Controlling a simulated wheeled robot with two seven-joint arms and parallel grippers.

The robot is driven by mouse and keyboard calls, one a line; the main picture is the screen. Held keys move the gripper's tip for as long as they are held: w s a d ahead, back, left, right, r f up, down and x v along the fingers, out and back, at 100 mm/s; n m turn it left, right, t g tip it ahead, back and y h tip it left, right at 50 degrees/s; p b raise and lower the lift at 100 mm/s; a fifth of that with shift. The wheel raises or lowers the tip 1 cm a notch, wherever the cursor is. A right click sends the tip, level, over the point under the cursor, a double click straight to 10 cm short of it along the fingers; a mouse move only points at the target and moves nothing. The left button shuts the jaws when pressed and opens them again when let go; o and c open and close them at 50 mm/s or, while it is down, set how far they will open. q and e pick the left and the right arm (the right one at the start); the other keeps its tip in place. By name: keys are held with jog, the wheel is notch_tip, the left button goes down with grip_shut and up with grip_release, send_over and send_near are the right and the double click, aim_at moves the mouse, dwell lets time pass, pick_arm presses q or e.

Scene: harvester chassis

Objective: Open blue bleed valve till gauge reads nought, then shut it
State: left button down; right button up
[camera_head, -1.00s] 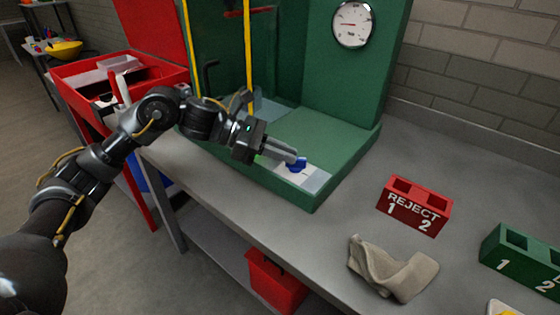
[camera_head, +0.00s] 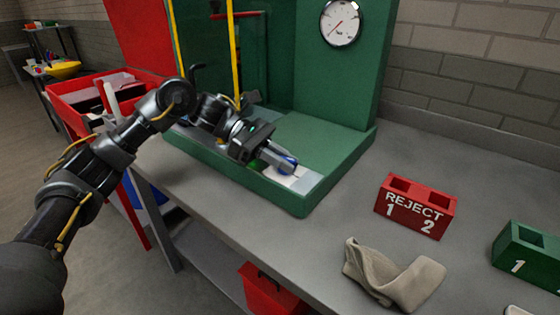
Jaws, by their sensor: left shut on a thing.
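The blue bleed valve (camera_head: 291,158) sits on a pale plate at the front of the green chassis (camera_head: 318,132); only a little blue shows between and beside my fingers. My left gripper (camera_head: 286,164) reaches in from the left and is shut on the valve. The fingers hide most of it, so I cannot tell how far it is turned. The round white gauge (camera_head: 340,22) is on the upright green panel above. Its red needle points to the lower left; the numbers are too small to read. My right gripper is not in view.
A red REJECT block (camera_head: 413,207) with holes, a crumpled beige cloth (camera_head: 392,277) and a green block (camera_head: 527,256) stand on the grey bench (camera_head: 250,222) to the right. A yellow upright (camera_head: 234,55) rises behind my left wrist. A red box (camera_head: 270,289) is below.

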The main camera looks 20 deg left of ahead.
pick_arm(q)
jog(key=shift+s+d+r, duration=0.1)
jog(key=shift+d, duration=0.05)
